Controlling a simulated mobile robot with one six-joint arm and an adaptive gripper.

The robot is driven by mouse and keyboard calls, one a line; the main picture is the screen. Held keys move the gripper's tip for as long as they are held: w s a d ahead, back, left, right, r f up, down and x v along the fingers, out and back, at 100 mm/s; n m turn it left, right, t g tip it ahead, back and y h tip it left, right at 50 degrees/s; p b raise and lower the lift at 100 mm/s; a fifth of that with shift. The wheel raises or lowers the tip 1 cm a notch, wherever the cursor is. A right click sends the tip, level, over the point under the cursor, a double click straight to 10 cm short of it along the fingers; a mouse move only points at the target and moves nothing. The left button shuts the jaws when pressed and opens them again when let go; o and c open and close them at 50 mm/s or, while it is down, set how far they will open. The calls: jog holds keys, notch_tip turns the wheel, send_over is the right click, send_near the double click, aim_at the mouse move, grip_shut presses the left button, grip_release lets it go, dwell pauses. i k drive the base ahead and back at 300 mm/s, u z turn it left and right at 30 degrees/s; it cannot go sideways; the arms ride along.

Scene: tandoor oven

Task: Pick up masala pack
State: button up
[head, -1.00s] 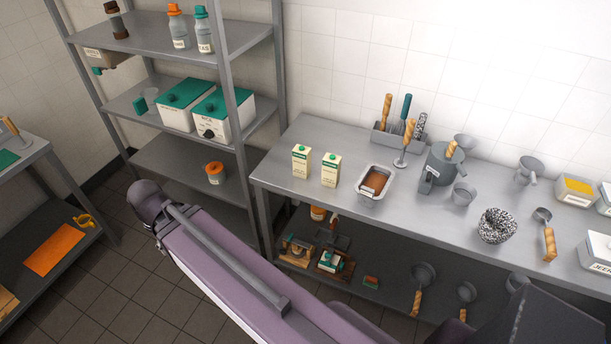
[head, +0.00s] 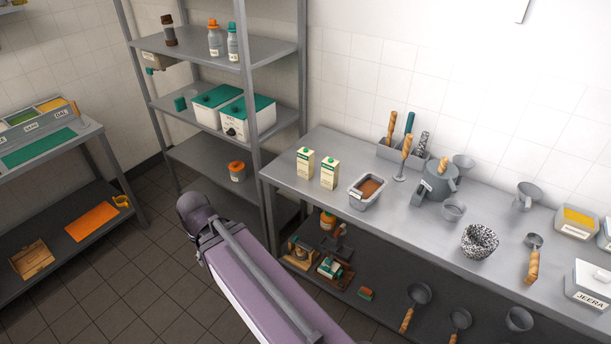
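No pack with a readable masala label shows. Two cream cartons with green caps, the left carton (head: 305,160) and the right carton (head: 329,173), stand upright on the steel counter; their labels are too small to read. Beside them is a grey tub (head: 357,201) holding brown powder, with a small label on its front. I cannot tell which of these, if any, is the masala pack. My purple arm link reaches in from the bottom, in front of the counter's left end. My gripper is not in view.
The steel counter (head: 420,222) carries a utensil holder (head: 385,151), a grey jug (head: 437,180), a speckled bowl (head: 479,241) and ladles. A tall rack (head: 215,147) stands to its left, a low shelf (head: 65,147) at far left. Tiled floor (head: 150,255) lies open between.

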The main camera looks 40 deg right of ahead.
aim_at(306, 157)
jog(key=u, duration=0.2)
jog(key=k, duration=0.6)
jog(key=z, duration=1.9)
jog(key=i, duration=1)
jog(key=z, duration=0.05)
